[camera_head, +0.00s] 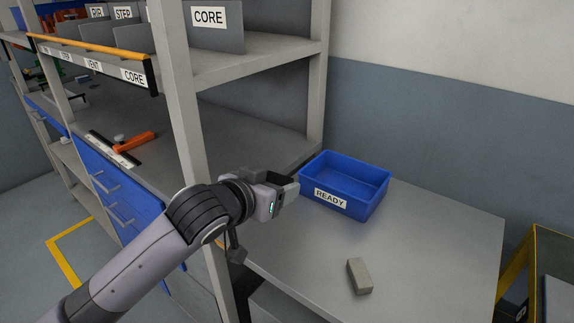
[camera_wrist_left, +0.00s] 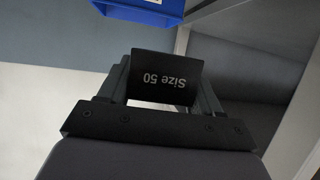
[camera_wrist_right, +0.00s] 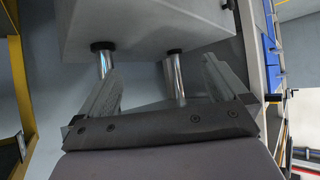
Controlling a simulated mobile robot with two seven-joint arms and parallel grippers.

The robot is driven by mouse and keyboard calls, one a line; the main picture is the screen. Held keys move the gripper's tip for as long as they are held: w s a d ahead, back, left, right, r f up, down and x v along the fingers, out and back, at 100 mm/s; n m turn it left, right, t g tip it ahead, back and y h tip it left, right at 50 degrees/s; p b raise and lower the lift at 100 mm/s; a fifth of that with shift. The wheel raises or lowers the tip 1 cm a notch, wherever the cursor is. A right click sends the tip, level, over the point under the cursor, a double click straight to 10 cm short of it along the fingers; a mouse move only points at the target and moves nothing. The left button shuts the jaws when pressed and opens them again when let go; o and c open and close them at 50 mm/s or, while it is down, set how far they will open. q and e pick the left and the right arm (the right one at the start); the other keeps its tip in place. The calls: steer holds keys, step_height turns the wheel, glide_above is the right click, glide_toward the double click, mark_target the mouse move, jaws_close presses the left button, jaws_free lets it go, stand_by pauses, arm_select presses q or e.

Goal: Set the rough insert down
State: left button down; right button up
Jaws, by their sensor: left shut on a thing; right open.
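My left gripper (camera_head: 287,186) is shut on a dark block, which I take to be the rough insert (camera_wrist_left: 166,74). In the left wrist view the block sits between the two fingers and carries the upside-down white print "Size 50". In the head view the gripper is in the air by the near left side of the blue READY bin (camera_head: 331,204), and the block is mostly hidden by the fingers. A small grey block (camera_head: 359,276) lies on the bare table top. My right gripper (camera_wrist_right: 158,85) is open and empty, and shows only in its own wrist view.
The grey table top (camera_head: 420,245) is clear around the small block and right of the bin. A shelf post (camera_head: 181,100) stands close to my left arm. An orange-handled tool (camera_head: 135,141) lies on the bench. A yellow-framed stand (camera_head: 540,250) is at the right edge.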

steer(key=c, duration=1.1)
arm_select(q)
steer(key=s+a+f+n+t+y, duration=0.1)
steer(key=s+a+f+n+y, duration=0.1)
steer(key=s+a+f, duration=0.4)
steer(key=s+a+f+n+y, duration=0.3)
steer(key=s+a+f, duration=0.4)
steer(key=a, duration=0.5)
steer(key=shift+s+a+n+t+y, duration=0.2)
steer(key=shift+s+n+t+y, duration=0.15)
steer(key=shift+s+y, duration=0.35)
arm_select(e)
steer(key=shift+a, duration=0.2)
